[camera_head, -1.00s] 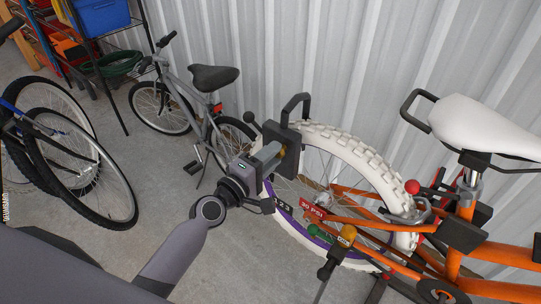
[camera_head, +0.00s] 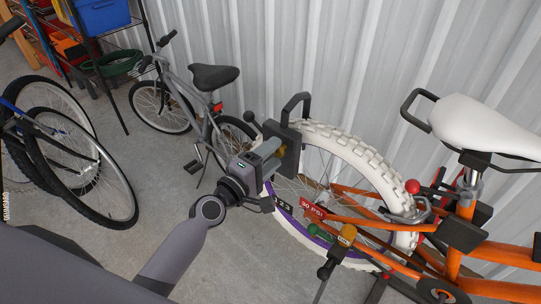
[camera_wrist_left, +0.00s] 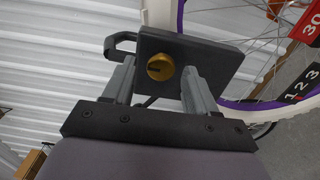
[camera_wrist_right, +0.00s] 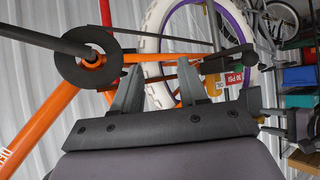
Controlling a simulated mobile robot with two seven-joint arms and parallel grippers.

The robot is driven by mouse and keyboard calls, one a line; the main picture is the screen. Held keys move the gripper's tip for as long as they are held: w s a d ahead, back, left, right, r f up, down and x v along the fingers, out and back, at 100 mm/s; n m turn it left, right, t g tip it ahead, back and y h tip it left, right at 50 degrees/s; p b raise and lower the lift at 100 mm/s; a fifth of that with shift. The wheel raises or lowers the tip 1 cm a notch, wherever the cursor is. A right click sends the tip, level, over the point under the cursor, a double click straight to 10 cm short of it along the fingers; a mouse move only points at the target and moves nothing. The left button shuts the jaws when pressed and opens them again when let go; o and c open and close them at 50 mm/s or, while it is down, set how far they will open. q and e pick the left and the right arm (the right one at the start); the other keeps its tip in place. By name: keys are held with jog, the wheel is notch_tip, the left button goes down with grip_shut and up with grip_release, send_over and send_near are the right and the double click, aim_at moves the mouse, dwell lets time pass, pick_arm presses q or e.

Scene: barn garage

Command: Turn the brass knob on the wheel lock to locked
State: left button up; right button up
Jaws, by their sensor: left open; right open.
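The wheel lock is a dark grey block (camera_head: 291,146) with a black shackle (camera_head: 295,103) on the white tyre of the orange bicycle. In the left wrist view, its round brass knob (camera_wrist_left: 160,67) with a dark slot faces me. My left gripper (camera_wrist_left: 156,76) is open, one finger on each side of the knob, with gaps between fingers and knob. In the head view, my left gripper (camera_head: 268,151) is at the lock and hides the knob. My right gripper (camera_wrist_right: 155,75) is open and empty below the orange frame in its wrist view.
The orange bicycle (camera_head: 380,228) has a white saddle (camera_head: 485,128) and a red 30 PSI tag (camera_head: 313,209). A grey bicycle (camera_head: 200,100) stands behind to the left, near a corrugated wall (camera_head: 330,60). Black wheels (camera_head: 80,165) are at far left.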

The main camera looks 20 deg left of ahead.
pick_arm(q)
jog(key=v, duration=0.7)
jog(key=shift+b, duration=0.3)
jog(key=s+a+f+m+g+y+p, duration=0.1)
jog(key=s+f+m+g+y, duration=0.3)
jog(key=s+f+m, duration=1.1)
jog(key=s+m+g+p, duration=0.1)
jog(key=g, duration=0.1)
jog(key=shift+s+a+f+m+g, duration=0.25)
jog(key=shift+s+f+m+g, duration=0.05)
jog(key=shift+s+f, duration=0.1)
jog(key=shift+r, duration=0.1)
